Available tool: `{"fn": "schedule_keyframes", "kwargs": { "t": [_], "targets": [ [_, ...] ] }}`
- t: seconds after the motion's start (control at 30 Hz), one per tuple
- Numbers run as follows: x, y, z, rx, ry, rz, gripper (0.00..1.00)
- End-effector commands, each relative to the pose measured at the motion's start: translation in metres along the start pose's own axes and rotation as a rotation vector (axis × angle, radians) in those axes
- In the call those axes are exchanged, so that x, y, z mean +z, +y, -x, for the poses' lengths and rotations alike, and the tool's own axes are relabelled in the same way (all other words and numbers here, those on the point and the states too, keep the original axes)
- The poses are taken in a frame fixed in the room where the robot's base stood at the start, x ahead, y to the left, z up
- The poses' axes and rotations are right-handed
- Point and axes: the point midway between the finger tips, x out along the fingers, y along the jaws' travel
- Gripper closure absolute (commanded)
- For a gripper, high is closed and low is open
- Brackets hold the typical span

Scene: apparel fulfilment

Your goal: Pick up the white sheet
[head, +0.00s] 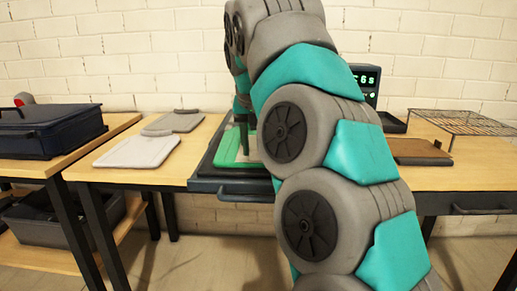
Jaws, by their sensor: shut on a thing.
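My gripper (243,146) points down over a dark flat bed (206,170) at the middle of the tables. A green flat piece (229,149) lies on the bed, and a pale patch, which looks like the white sheet (252,156), shows at the gripper's fingertips. The gripper is shut on it. My arm hides the right part of the sheet, the green piece and the bed, so I cannot tell how far the sheet is lifted.
A dark blue case (50,130) stands at far left. A lit display (367,80) stands behind my arm. A brown board (419,151) and a wire rack (464,123) lie at right.

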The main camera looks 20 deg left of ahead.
Motion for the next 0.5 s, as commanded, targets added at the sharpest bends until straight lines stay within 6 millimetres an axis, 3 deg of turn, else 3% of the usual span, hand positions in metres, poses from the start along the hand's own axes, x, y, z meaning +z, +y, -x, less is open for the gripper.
{"fn": "schedule_keyframes", "kwargs": {
  "t": [0.03,0.23,0.5],
  "targets": [
    [0.0000,0.0000,-0.0001,0.000,0.000,0.000,0.79],
    [0.0000,-0.0001,-0.0001,0.000,0.000,0.000,1.00],
    [0.0000,0.0000,0.0000,0.000,0.000,0.000,1.00]
  ]
}}
